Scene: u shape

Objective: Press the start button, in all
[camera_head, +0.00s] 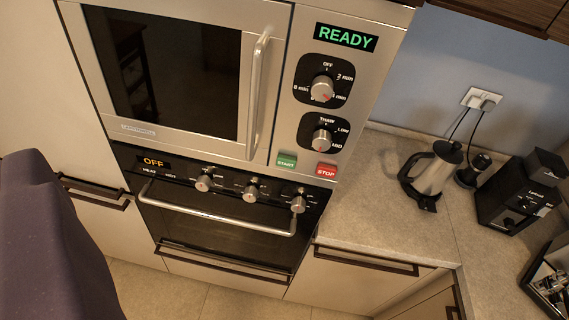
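A green start button (286,161) is at the lower part of the microwave's (190,80) control panel. A red stop button (326,170) is to its right. Above them are a timer dial (322,88), a power dial (322,139) and a display reading READY (346,38). The microwave door is shut, with an upright handle (258,90). A dark purple part of what may be my own body fills the lower left. My gripper does not show in this view, and nothing is seen touching the start button.
An oven (225,215) with its display reading OFF sits below the microwave, its bar handle sticking out. A counter (385,235) to the right holds a kettle (436,170) and a black coffee machine (520,192). Tiled floor shows at the bottom.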

